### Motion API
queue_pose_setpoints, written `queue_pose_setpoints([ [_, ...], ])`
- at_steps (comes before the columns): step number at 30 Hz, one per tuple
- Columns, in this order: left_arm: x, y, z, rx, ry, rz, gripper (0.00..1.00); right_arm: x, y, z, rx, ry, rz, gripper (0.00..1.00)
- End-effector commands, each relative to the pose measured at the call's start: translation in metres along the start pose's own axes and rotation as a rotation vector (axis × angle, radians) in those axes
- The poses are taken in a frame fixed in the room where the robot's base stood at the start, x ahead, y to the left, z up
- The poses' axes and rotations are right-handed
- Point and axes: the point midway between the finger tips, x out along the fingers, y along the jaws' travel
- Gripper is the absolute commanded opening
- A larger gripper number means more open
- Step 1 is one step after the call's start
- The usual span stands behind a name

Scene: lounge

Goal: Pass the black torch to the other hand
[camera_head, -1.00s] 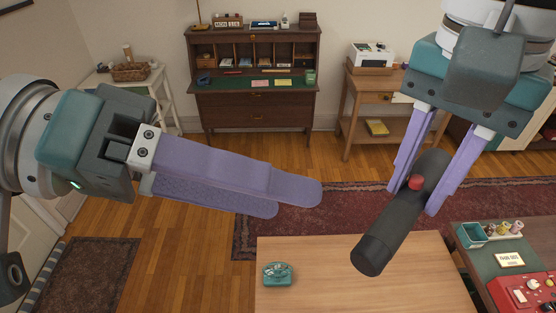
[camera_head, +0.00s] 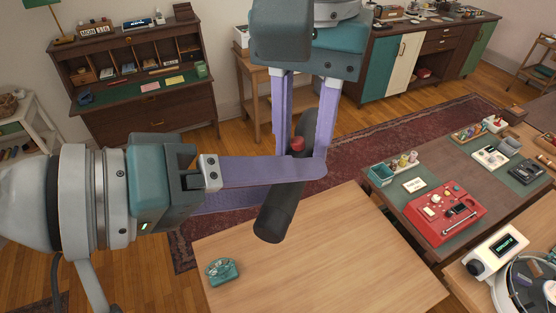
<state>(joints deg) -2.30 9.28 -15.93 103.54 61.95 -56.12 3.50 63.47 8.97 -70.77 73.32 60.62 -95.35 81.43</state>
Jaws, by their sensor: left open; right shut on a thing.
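The black torch (camera_head: 274,214) is a dark cylinder with a red button, held tilted above the wooden table. My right gripper (camera_head: 300,152) comes down from above and is shut on the torch's upper part, a finger on each side near the button. My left gripper (camera_head: 287,184) comes in from the left, open, at the torch's middle. Its nearer finger crosses in front of the torch; its other finger runs lower and farther back, its tip hidden by the torch. I cannot tell whether either left finger touches the torch.
The wooden table (camera_head: 340,262) below is mostly clear, with a small teal object (camera_head: 222,271) at its left. A dark table (camera_head: 410,205) to the right holds a red device (camera_head: 446,213) and small items. A desk (camera_head: 150,112) stands behind.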

Motion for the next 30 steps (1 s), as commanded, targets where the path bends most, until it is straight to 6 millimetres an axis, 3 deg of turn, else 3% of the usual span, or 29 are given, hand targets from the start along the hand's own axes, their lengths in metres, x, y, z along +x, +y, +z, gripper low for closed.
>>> queue_pose_setpoints([
  [11, 0.0055, 0.0002, 0.0, 0.002, 0.0, -0.001, 0.68, -0.0002, -0.0002, 0.0, 0.0, 0.0, -0.001, 0.0],
  [27, 0.0054, 0.0019, 0.0, 0.001, 0.0, 0.005, 0.07, 0.0002, -0.0002, -0.0005, 0.001, 0.002, -0.001, 0.0],
  [30, 0.0056, 0.003, -0.0001, 0.001, 0.0, 0.007, 0.0, 0.0004, -0.0002, -0.0007, 0.001, 0.003, -0.001, 0.0],
])
